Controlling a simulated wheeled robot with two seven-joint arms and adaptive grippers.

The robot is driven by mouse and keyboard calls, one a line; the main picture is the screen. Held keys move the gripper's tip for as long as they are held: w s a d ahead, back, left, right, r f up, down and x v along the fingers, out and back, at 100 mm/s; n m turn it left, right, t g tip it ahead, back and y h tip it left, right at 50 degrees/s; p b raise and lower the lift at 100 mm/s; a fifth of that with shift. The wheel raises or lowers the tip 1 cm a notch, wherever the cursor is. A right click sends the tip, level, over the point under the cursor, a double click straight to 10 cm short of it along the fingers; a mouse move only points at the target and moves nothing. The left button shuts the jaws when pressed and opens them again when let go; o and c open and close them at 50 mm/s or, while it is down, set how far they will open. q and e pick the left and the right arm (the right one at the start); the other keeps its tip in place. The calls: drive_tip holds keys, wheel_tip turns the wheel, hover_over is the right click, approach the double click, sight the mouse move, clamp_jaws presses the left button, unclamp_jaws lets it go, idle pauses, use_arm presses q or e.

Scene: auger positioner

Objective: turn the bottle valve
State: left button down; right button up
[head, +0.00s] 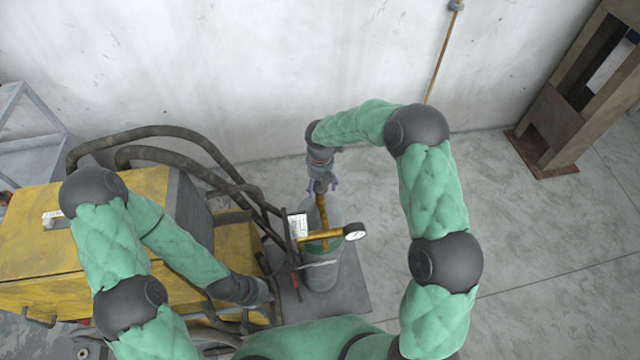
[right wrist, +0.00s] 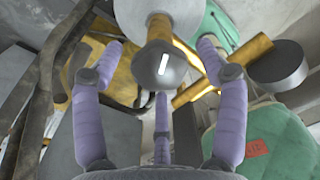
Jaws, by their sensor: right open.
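The grey bottle (head: 320,275) with a green band stands upright beside the yellow machine. Its yellow valve fitting (head: 322,238) carries a round gauge (head: 355,231). My right gripper (head: 323,187) is above the top of the fitting, purple fingers spread. In the right wrist view the open gripper (right wrist: 160,85) has a dark grey valve knob (right wrist: 160,68) with a white mark between its fingers; no finger clearly touches it. My left gripper (head: 262,292) is low, left of the bottle, beside the machine; its fingers are too dark to read.
The yellow machine (head: 25,250) fills the left side, with thick black hoses (head: 165,132) arching towards the bottle. A flat grey plate (head: 355,285) lies under the bottle. A steel post (head: 565,115) stands at the far right. The floor (head: 530,260) at right is clear.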

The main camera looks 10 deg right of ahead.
sight(320, 185)
drive_tip(key=shift+r, duration=0.15)
wheel_tip(320, 185, up, 12)
idle(0.5)
drive_tip(key=shift+f, duration=0.2)
